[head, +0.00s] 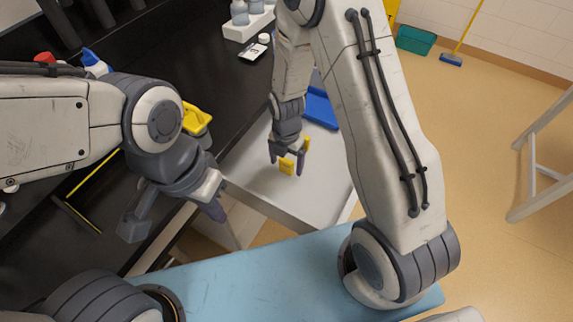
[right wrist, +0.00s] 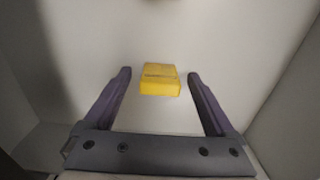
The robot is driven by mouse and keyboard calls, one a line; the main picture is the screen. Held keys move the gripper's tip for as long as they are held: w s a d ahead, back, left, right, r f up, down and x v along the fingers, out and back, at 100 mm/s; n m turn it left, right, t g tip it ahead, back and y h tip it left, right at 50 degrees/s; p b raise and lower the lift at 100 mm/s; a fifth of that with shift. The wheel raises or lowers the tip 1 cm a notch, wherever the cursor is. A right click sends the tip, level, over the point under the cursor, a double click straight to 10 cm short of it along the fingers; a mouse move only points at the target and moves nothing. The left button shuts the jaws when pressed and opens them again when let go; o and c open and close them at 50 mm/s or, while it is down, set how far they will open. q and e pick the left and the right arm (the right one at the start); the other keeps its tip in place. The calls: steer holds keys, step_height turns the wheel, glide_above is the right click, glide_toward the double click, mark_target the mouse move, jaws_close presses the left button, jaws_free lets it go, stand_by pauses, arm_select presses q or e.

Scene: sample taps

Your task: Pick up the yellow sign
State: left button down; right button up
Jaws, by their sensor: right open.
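The yellow sign (head: 287,166) looks like a small yellow block in the light grey basin (head: 262,196). In the right wrist view the yellow sign (right wrist: 160,79) lies just beyond and between the fingertips, with a gap on both sides. My right gripper (head: 287,155) is open and points down into the basin above it. It also shows in the right wrist view (right wrist: 159,74), empty. My left gripper (head: 172,218) is open and empty, left of the basin. A second small yellow patch (head: 306,143) shows by the right gripper's finger; I cannot tell what it is.
The basin has walls around the right gripper. A blue item (head: 320,108) lies at its far end.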

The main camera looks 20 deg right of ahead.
steer(key=c, duration=1.4)
steer(key=shift+r, duration=0.1)
